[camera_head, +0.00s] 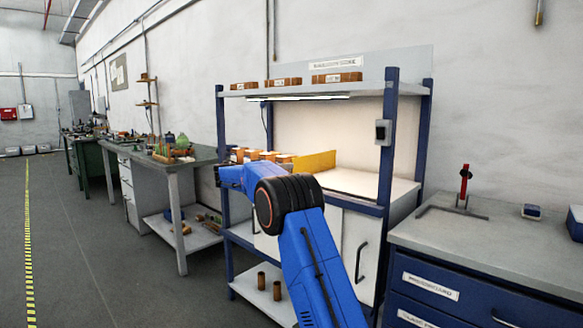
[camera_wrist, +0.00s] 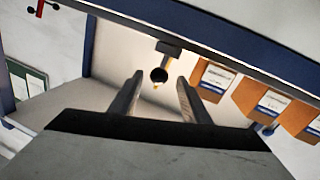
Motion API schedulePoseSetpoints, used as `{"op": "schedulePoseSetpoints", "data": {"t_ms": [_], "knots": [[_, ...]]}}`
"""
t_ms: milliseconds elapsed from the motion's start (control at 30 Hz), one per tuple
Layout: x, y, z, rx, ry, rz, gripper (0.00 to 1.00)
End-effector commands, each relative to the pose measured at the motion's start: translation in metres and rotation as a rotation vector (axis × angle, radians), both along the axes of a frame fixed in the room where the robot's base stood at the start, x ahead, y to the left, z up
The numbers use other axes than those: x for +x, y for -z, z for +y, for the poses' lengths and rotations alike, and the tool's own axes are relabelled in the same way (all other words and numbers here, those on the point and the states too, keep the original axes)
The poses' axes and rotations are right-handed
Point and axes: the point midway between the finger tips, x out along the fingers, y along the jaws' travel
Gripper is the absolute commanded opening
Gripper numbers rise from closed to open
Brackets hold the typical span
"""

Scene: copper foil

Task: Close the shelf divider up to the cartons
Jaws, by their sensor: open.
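The yellow shelf divider (camera_head: 315,161) stands upright on the middle shelf in the head view. The orange-brown cartons (camera_head: 262,155) stand in a row to its left. My arm covers part of the shelf front below them. My gripper (camera_wrist: 158,78) is open in the wrist view, its two fingers apart. Several cartons with white labels (camera_wrist: 265,104) show to the right of the fingers. The fingers cannot be made out in the head view.
The blue-posted shelf unit (camera_head: 388,150) has an upper shelf (camera_head: 300,88) with more boxes above the arm. A grey workbench (camera_head: 165,165) stands to the left and a drawer bench (camera_head: 480,240) to the right. The middle shelf right of the divider is clear.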

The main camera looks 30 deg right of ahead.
Motion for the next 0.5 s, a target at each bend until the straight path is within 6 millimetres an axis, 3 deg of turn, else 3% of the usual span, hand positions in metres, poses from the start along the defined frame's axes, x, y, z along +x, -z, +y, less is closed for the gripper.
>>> {"op": "schedulePoseSetpoints", "data": {"t_ms": [300,500], "knots": [[-0.009,0.000,0.063,0.000,-0.003,0.000,0.43],[-0.013,0.000,0.088,-0.001,-0.002,0.000,0.43]]}}
